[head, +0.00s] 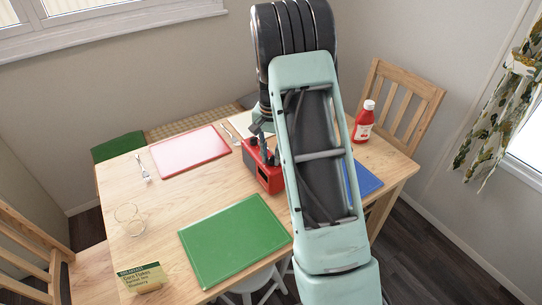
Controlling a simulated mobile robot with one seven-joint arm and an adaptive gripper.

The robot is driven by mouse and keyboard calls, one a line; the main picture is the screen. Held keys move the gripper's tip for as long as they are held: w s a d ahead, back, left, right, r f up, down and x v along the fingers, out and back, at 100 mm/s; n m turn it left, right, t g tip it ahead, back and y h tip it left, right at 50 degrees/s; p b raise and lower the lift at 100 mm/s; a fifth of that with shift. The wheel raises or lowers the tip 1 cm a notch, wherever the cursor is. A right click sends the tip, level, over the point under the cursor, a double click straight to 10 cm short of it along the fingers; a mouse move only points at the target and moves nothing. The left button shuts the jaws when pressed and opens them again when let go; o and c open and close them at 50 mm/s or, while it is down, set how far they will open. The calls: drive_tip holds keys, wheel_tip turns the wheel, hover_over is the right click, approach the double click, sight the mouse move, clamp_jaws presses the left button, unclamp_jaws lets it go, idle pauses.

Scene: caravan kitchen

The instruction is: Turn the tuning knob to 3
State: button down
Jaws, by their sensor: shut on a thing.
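A small red radio (264,172) stands upright on the wooden table, in the middle. Its dark front panel faces toward the lower left. My gripper (258,141) is at the radio's upper part, beside its top edge, pointing down. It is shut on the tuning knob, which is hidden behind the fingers. The dial marks are too small to read from here, so the knob's setting does not show.
The table (166,215) holds a red placemat (190,149), a green placemat (235,240), a blue placemat (367,178), a red bottle (363,122), a glass (129,218) and a green-and-tan box (143,278). Forks lie near the placemats. A wooden chair (405,97) stands at the right.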

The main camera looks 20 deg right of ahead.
sight(271, 157)
drive_tip(key=shift+m, duration=2)
drive_tip(key=c, duration=1.7)
unclamp_jaws()
drive_tip(key=shift+r, duration=0.15)
wheel_tip(271, 157, up, 12)
drive_tip(key=shift+f, duration=0.1)
